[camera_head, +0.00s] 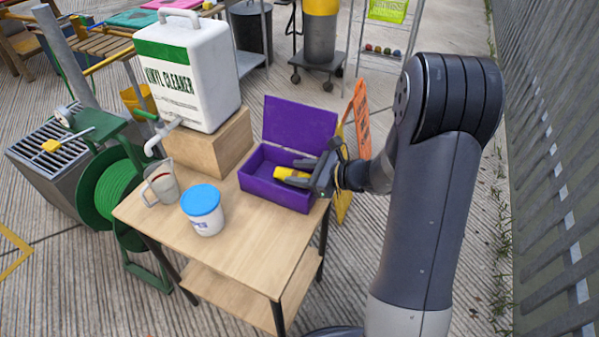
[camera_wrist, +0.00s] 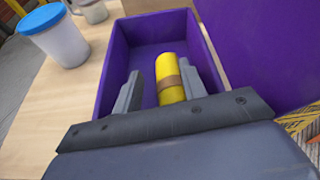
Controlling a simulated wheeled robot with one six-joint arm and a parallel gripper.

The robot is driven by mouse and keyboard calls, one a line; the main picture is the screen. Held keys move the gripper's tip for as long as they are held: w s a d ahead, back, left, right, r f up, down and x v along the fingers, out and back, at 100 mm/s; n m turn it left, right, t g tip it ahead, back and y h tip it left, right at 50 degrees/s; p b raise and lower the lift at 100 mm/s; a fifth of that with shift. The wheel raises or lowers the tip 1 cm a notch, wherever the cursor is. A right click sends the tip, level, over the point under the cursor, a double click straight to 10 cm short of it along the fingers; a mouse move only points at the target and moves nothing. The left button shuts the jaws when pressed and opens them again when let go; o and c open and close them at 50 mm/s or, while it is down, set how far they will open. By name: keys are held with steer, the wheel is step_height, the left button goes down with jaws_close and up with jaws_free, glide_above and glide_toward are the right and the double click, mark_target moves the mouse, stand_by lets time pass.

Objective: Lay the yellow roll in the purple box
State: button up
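The purple box (camera_head: 274,195) stands on the wooden table with its lid raised at the back. The yellow roll (camera_head: 287,174) is inside the box, and in the wrist view (camera_wrist: 170,72) it shows a brown band around its middle. My gripper (camera_head: 303,172) reaches into the box from the right. In the wrist view my gripper (camera_wrist: 158,88) has one finger on each side of the roll. A gap shows between the left finger and the roll; the right finger is close beside it. Whether the roll touches the box floor is hard to tell.
A white tub with a blue lid (camera_head: 204,212) and a clear jug (camera_head: 162,185) stand left of the box. A large vinyl cleaner container (camera_head: 188,75) sits on a wooden block (camera_head: 212,148) behind. The table's front (camera_head: 255,255) is clear.

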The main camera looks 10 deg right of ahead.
steer(key=shift+s+a+f+g, duration=0.1)
steer(key=shift+s+f+g, duration=0.25)
steer(key=shift+f, duration=0.4)
steer(key=shift+r+p, duration=0.65)
steer(key=shift+p, duration=0.15)
steer(key=p+v, duration=0.1)
steer(key=v, duration=1.1)
steer(key=shift+r, duration=0.15)
